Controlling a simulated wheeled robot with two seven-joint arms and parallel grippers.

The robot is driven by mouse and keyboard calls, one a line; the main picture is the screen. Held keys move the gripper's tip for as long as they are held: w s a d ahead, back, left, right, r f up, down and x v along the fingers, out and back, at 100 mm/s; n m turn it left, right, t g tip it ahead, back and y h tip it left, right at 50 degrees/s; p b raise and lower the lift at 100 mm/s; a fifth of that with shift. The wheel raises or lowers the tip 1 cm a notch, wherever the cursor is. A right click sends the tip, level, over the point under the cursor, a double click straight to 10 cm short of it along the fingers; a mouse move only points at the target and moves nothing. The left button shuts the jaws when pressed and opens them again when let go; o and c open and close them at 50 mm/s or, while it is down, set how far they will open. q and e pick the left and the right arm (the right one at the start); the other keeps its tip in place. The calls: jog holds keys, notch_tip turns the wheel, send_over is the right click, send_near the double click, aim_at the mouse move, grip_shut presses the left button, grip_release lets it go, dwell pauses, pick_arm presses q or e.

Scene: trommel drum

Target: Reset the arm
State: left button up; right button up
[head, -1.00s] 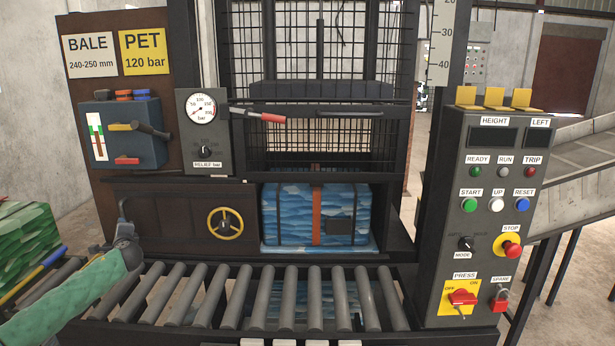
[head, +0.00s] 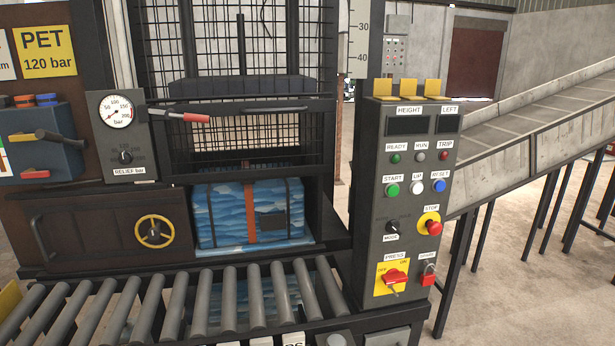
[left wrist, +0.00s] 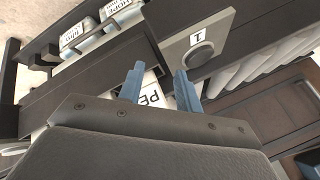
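My left gripper (left wrist: 160,88) shows in the left wrist view with its two blue-grey fingers apart. Nothing is clearly held between them. A white card (left wrist: 152,90) with the letters "PE" shows between and behind the fingers, partly hidden; I cannot tell how far away it is. A grey plate with a round dark part (left wrist: 199,56) and a label "1" lies just right of the fingers. Neither of my arms shows in the head view now, and my right gripper is in no frame.
In the head view the baler holds a blue strapped bale (head: 225,215) behind a roller bed (head: 205,300). A control panel (head: 408,215) stands to the right, with a conveyor (head: 560,125) behind it. White-labelled items (left wrist: 85,33) show upper left in the wrist view.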

pick_arm(q)
jog(key=s+d+f+n+g+h, duration=0.1)
jog(key=s+d+f, duration=0.3)
jog(key=s+d, duration=0.6)
jog(key=s+d+f+n+g+h+p, duration=0.1)
jog(key=s+d+f+g+h, duration=0.2)
jog(key=s+d, duration=0.6)
jog(key=s+h, duration=0.1)
jog(key=s, duration=0.7)
jog(key=shift+s+d+f, duration=0.15)
jog(key=shift+d+f, duration=0.2)
jog(key=shift+a, duration=0.1)
